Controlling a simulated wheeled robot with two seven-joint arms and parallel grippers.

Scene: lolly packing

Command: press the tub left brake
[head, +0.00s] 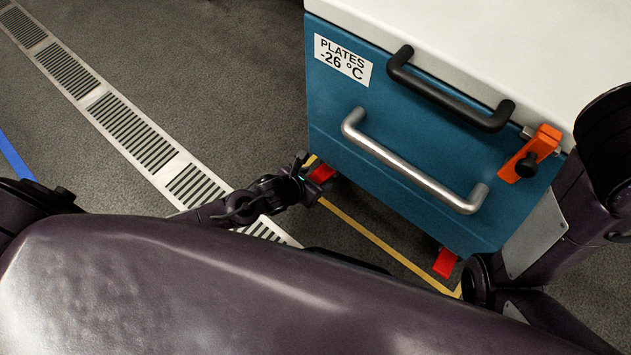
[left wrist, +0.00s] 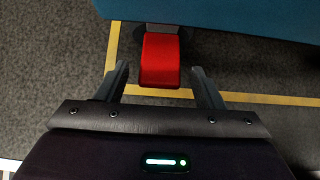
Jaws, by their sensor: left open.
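The tub (head: 400,140) is a teal box with a white lid, standing at the right of the head view. Its left brake is a red pedal (head: 322,173) low at the tub's left corner. In the left wrist view the red pedal (left wrist: 160,60) lies ahead of and between my open fingers, with no contact that I can make out. My left gripper (head: 304,178) is open and empty, close beside the pedal; its fingers show in the left wrist view (left wrist: 161,90). A second red pedal (head: 445,263) is at the tub's right corner. My right gripper is not visible.
A silver handle (head: 410,165) and a black handle (head: 445,92) stick out from the tub's front. An orange latch (head: 530,153) is at its right. Yellow tape (head: 375,238) marks the floor under the tub. A metal floor grate (head: 125,125) runs along the left.

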